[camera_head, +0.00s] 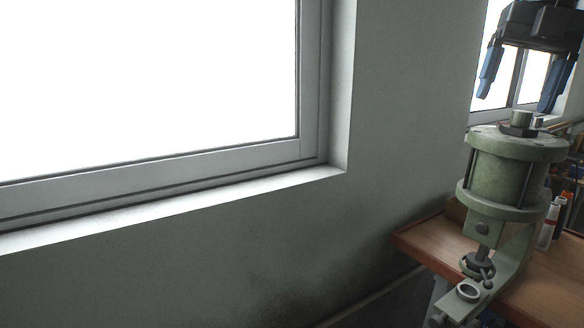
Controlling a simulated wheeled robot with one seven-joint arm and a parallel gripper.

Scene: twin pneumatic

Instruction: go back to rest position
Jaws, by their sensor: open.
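My gripper (518,98) hangs at the top right of the head view, pointing down, with its two blue fingers spread wide apart. It is open, and nothing shows between the fingers. Below it stands a green pneumatic press (503,172) with a round cylinder and a dark nut with a metal stub on top. The fingertips appear above the press top, seemingly apart from it; the exact distance is hard to tell. The upper part of the gripper and the arm are cut off by the picture's edge.
The press stands at a wooden bench (550,296) at the lower right. Small tubes or bottles (549,226) stand behind the press. A large bright window (150,80) fills the upper left, with a grey wall (410,120) beside it. The space before the wall looks clear.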

